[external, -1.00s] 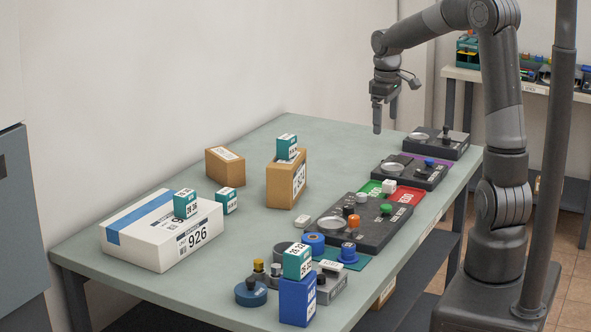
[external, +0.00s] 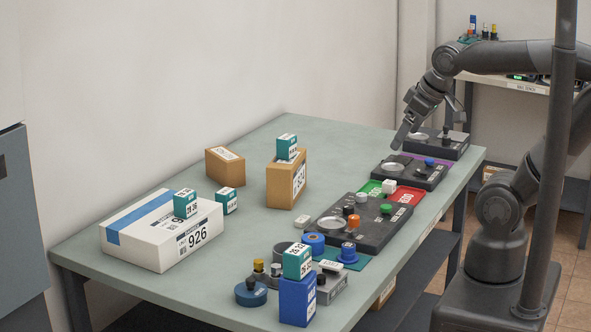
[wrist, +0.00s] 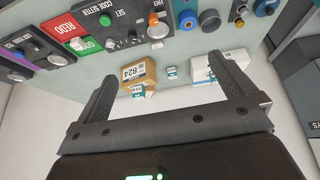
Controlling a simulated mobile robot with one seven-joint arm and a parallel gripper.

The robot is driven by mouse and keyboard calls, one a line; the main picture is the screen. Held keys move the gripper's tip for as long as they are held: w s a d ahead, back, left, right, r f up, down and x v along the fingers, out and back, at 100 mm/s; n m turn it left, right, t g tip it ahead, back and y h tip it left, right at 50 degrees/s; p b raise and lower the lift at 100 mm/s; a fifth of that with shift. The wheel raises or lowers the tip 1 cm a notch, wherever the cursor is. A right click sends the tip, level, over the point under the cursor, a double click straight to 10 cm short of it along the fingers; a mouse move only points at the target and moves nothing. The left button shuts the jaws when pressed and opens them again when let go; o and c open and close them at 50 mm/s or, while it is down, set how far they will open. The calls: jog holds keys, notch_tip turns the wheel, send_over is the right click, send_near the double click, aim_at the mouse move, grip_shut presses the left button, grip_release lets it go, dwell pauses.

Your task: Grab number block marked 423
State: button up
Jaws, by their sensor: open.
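Several teal-and-white number blocks are in the external view: one on the white carton (external: 184,203), one on the table beside that carton (external: 227,201), one on a tan box (external: 287,148) and one on a blue box (external: 298,262). Their printed numbers are too small to read, so I cannot tell which is 423. My gripper (external: 402,138) is tilted, empty and raised above the table's far right end, away from these blocks. In the wrist view my gripper (wrist: 166,68) is open. Teal blocks show beyond the fingers, near the tan box (wrist: 140,90) and beside it (wrist: 171,72).
The white carton (external: 150,245) marked 926 and two tan boxes (external: 222,167) stand at the table's left and back. The blue box (external: 297,300) is at the front. The middle table surface is mostly clear.

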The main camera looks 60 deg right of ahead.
jog(key=shift+s+a+f, duration=0.1)
jog(key=shift+s+a, duration=0.15)
jog(key=shift+s, duration=0.1)
jog(key=c, duration=1)
jog(key=shift+o, duration=0.2)
jog(key=shift+w, duration=0.1)
jog(key=g, duration=0.5)
send_over(389, 182)
notch_tip(389, 182, down, 21)
jog(key=shift+d+r, duration=0.1)
jog(key=shift+r, duration=0.05)
jog(key=shift+f, duration=3.15)
